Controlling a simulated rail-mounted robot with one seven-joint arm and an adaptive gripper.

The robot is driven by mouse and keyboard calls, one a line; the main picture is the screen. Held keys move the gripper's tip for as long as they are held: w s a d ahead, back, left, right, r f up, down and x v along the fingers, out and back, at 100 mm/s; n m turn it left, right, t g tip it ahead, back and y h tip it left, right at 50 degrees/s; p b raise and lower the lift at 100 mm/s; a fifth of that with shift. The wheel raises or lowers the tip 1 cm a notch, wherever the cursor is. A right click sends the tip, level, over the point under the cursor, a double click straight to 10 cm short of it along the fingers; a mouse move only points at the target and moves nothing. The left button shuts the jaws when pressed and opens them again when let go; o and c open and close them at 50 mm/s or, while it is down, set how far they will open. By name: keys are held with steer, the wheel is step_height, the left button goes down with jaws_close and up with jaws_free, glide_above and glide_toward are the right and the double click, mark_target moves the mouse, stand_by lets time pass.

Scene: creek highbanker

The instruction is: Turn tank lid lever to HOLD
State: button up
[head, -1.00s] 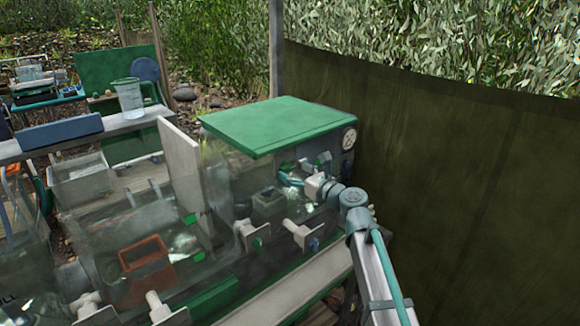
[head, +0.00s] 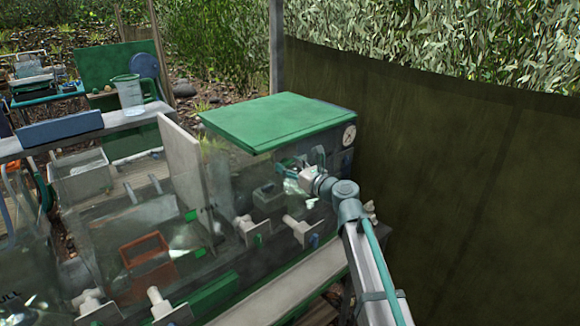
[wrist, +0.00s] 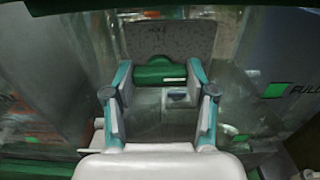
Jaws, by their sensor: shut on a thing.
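The tank has a flat green lid (head: 280,120) at the centre of the head view. My gripper (head: 300,167) is in front of it, just below the lid's front edge. In the wrist view, my gripper (wrist: 157,78) has its two teal and grey fingers on either side of a short green bar (wrist: 160,74) and is shut on it. The bar looks like the tank lid lever; a speckled grey plate (wrist: 170,40) stands behind it. In the head view my gripper hides the lever.
A round dial (head: 349,136) is on the housing right of my gripper. White valve fittings (head: 298,230) stick out below it. Clear tanks hold a brown basket (head: 148,262) at left. A green label marked FULL (wrist: 275,90) shows in the wrist view. A dark fabric screen (head: 450,190) closes the right side.

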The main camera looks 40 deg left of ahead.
steer(key=shift+f+b, duration=0.1)
steer(key=shift+b, duration=0.25)
steer(key=n+b, duration=1.7)
steer(key=b, duration=0.2)
steer(key=shift+n+b, duration=0.3)
steer(key=shift+n, duration=0.1)
steer(key=o, duration=1.2)
steer(key=shift+c, duration=0.2)
steer(key=s+d, duration=0.2)
steer(key=d, duration=0.9)
steer(key=shift+s+d, duration=0.15)
steer(key=shift+d, duration=0.25)
